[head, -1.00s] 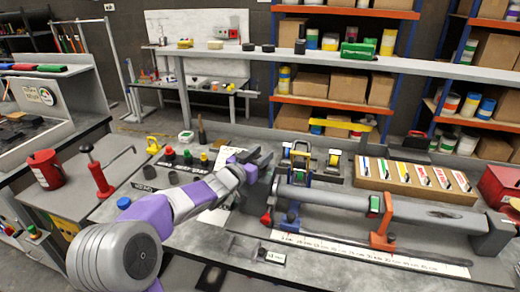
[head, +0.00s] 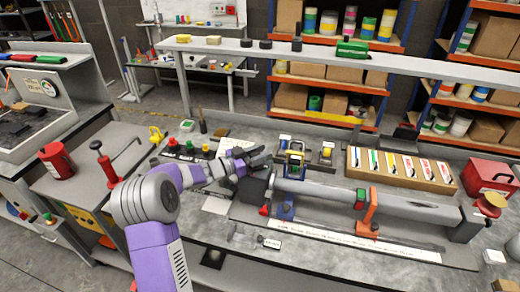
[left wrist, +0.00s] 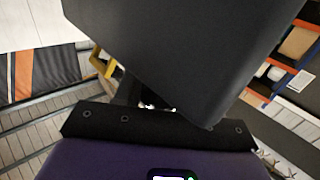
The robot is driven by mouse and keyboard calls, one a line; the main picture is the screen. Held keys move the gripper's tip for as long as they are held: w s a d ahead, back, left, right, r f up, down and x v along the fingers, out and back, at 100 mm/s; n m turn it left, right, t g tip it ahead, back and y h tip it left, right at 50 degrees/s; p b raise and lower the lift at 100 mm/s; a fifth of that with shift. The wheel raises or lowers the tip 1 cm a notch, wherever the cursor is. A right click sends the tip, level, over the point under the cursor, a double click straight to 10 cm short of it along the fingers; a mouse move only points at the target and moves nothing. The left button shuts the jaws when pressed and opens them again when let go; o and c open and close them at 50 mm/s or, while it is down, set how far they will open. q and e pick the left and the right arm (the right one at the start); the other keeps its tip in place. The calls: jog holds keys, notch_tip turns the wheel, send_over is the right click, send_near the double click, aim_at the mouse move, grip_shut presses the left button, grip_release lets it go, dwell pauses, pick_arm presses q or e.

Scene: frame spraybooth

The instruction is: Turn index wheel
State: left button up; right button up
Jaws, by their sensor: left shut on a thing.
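A long grey tube (head: 315,189) lies across the bench fixture. A dark, block-like part (head: 257,186) stands at its left end and looks to be the index wheel. My left gripper (head: 258,160) reaches in from the left and is shut at the upper edge of this part; its fingers are dark and hard to tell from it. In the left wrist view, a large dark, flat-sided shape (left wrist: 190,50) fills the upper middle and hides the grip. My right gripper is out of view.
An orange clamp (head: 368,215) and blue support (head: 286,207) hold the tube. Small yellow-and-dark devices (head: 295,155) stand just behind. A wooden card box (head: 400,168) and red box (head: 488,178) are at the right. A ruler strip (head: 350,241) lies in front.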

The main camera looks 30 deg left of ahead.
pick_arm(q)
jog(key=shift+r, duration=0.4)
jog(key=o, duration=1)
jog(key=shift+f, duration=0.1)
jog(key=shift+f, duration=0.1)
jog(key=shift+s+a, duration=0.1)
jog(key=v, duration=0.7)
jog(key=shift+s+p, duration=0.1)
jog(key=shift+p, duration=0.2)
